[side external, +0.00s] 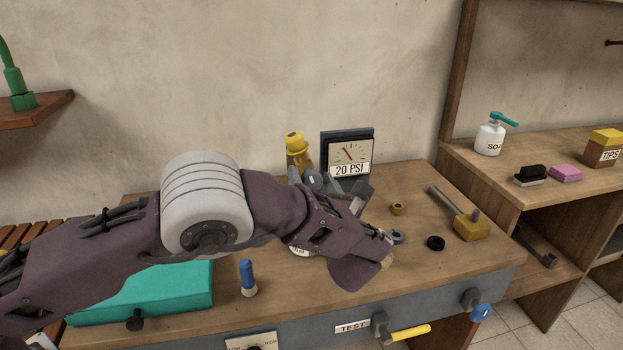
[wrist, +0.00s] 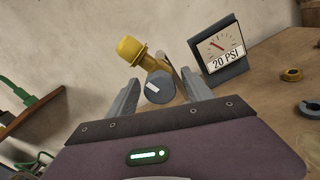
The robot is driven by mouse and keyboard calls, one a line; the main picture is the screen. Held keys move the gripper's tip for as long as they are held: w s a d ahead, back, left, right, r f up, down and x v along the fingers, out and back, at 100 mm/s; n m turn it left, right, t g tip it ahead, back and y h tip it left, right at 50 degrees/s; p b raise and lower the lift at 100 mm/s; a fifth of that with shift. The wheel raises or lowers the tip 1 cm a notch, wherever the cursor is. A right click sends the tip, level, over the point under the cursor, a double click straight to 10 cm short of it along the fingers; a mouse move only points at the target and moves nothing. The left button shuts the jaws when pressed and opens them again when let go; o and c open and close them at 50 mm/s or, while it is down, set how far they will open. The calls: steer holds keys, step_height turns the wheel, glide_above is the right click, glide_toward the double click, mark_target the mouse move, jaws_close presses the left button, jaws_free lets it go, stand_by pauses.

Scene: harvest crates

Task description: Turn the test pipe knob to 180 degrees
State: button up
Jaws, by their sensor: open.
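In the wrist view a grey round knob (wrist: 159,88) with a white stripe on its face sits at the lower end of a yellow pipe fitting (wrist: 133,49). The stripe runs at a slant. The yellow fitting also shows in the side view (side external: 294,144), left of the gauge; the knob is hidden there by my gripper (side external: 322,181). In the wrist view my gripper (wrist: 163,80) is open, with one finger on each side of the knob. I cannot tell whether either finger touches it.
A dark gauge (side external: 349,151) reading 20 PSI stands close to my gripper's right. Small rings (side external: 436,243) and a yellow block tool (side external: 470,226) lie right on the bench. A teal case (side external: 155,290) and blue-topped peg (side external: 247,277) are left. A TEST label (side external: 352,327) marks the bench front.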

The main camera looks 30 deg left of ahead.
steer(key=shift+w+a, duration=0.1)
jaws_close()
